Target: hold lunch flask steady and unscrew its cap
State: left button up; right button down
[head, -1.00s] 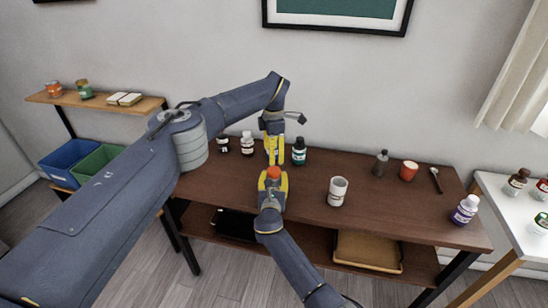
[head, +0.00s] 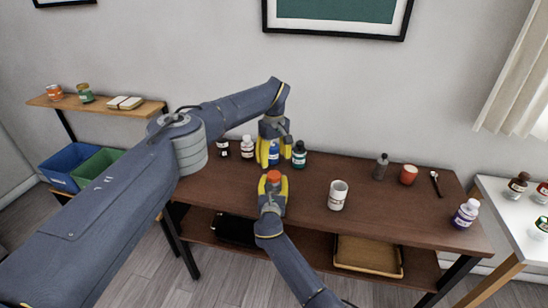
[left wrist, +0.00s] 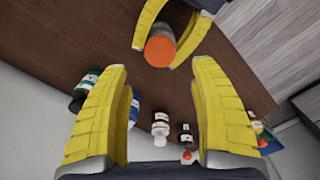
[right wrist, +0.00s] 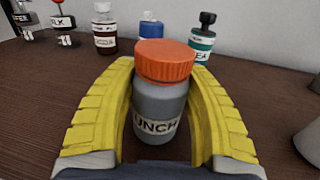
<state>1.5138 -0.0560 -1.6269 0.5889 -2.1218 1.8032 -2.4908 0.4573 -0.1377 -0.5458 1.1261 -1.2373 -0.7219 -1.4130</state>
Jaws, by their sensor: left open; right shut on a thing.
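The lunch flask has a grey body (right wrist: 160,108) with a label reading "UNCH" and a ridged orange cap (right wrist: 165,60), seated on top. It stands upright at the front of the brown table. My right gripper (head: 272,192) is shut on the flask's body, one yellow finger on each side. The cap (left wrist: 160,50) also shows in the left wrist view, beyond the fingertips. My left gripper (head: 268,160) is open and empty, behind and above the flask. Its spread fingers are apart from the cap. The flask's lower body is hidden in the head view.
A blue bottle (right wrist: 151,30), a teal bottle (head: 299,154) and a white-capped brown bottle (head: 248,148) stand behind the flask. A white mug (head: 337,196) stands to the right. A grey bottle (head: 381,167) and red cup (head: 408,175) are farther right. Bare tabletop lies between them.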

aim_at(274, 174)
pick_arm(q)
jog(key=shift+f, duration=4)
jog(key=shift+c, duration=0.3)
pick_arm(e)
jog(key=shift+f, duration=0.1)
